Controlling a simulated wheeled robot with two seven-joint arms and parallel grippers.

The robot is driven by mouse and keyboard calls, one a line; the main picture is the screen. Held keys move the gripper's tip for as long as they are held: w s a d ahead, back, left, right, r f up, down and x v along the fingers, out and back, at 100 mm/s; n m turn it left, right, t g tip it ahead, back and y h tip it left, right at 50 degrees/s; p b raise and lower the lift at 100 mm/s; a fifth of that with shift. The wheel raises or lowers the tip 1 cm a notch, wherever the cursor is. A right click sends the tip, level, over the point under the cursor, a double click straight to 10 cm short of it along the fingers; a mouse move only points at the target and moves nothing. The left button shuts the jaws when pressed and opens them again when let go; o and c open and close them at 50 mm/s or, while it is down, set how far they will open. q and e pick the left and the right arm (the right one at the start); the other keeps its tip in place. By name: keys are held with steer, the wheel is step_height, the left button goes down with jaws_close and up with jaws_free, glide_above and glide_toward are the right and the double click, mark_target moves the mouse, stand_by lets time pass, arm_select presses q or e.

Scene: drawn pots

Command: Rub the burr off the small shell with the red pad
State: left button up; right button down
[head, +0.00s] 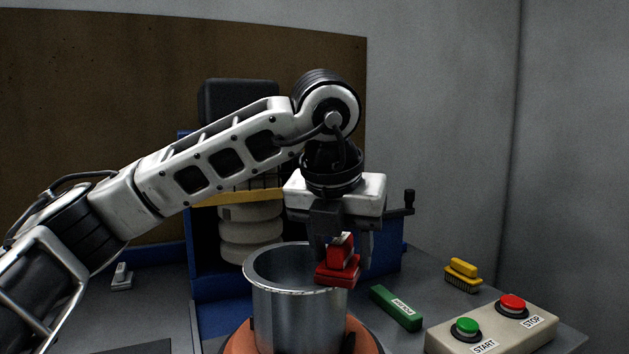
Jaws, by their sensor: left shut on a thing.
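The small shell (291,315) is a shiny metal cylinder, open at the top, standing upright in an orange-brown holder (238,342). A pale rim runs round its top; I cannot make out a burr. My left gripper (341,240) points down above the right side of the shell and is shut on the red pad (338,271). The pad overlaps the right part of the shell's rim in the picture; I cannot tell whether it touches. The pad hides that part of the rim. My right gripper is not in view.
A green block with a label (396,308) lies right of the shell. A yellow brush (463,275) lies farther right. A control box (492,328) with green and red buttons is at the front right. A blue machine (214,310) with pale rollers stands behind.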

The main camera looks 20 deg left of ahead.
arm_select(q)
steer(key=shift+w+d+r+p, duration=0.1)
steer(key=shift+w+r+p, duration=0.15)
steer(key=shift+p, duration=0.1)
steer(key=r+p, duration=0.1)
steer(key=r, duration=0.2)
steer(key=shift+s+r, duration=0.1)
steer(key=shift+s, duration=0.1)
steer(key=shift+s+r, duration=0.1)
steer(key=shift+r, duration=0.25)
steer(key=shift+r+p, duration=0.3)
steer(key=shift+p, duration=0.2)
steer(key=shift+r+p, duration=1.35)
steer(key=shift+r, duration=0.5)
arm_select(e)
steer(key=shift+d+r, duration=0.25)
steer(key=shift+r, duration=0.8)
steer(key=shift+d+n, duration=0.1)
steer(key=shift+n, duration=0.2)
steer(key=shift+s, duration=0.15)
